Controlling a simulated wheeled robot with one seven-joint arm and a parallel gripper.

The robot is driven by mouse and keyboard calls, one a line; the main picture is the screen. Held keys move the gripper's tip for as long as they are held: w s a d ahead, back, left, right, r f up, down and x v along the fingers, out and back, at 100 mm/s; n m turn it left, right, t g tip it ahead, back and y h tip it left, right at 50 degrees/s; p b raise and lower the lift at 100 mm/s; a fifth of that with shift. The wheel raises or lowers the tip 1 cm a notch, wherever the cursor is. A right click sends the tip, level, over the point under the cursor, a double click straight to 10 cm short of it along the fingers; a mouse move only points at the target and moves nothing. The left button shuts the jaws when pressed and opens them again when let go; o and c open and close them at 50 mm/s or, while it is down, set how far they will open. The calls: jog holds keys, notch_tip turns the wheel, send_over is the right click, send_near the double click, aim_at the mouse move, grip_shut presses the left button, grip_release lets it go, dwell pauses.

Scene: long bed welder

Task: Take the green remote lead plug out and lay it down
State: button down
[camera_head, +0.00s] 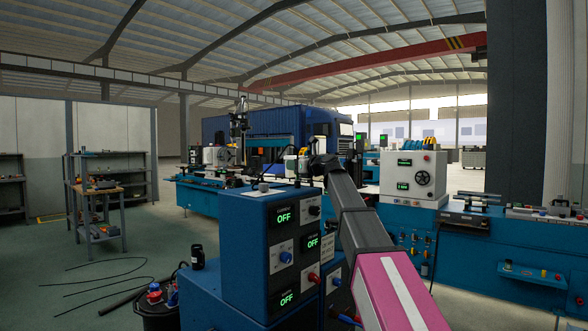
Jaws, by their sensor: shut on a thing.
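My arm rises from the lower right, pink then grey, to a dark joint in front of the machines. My gripper's fingers do not show; they are hidden beyond the arm or the cabinet. I cannot make out the green remote lead plug. A blue power cabinet (240,246) stands in front of me, with several green OFF displays (284,217) on its front. On its right face are a black fitting (314,210), a red fitting (313,278) and a blue fitting (337,281).
A small grey cup-like item (263,187) sits on the cabinet top. A dark bucket (158,310) with coloured items stands at lower left. Black cable (105,282) lies on the open floor. A white control box (412,177) stands on the long blue machine bed (465,243) at right.

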jog(key=shift+r, duration=0.5)
jog(key=shift+r, duration=0.8)
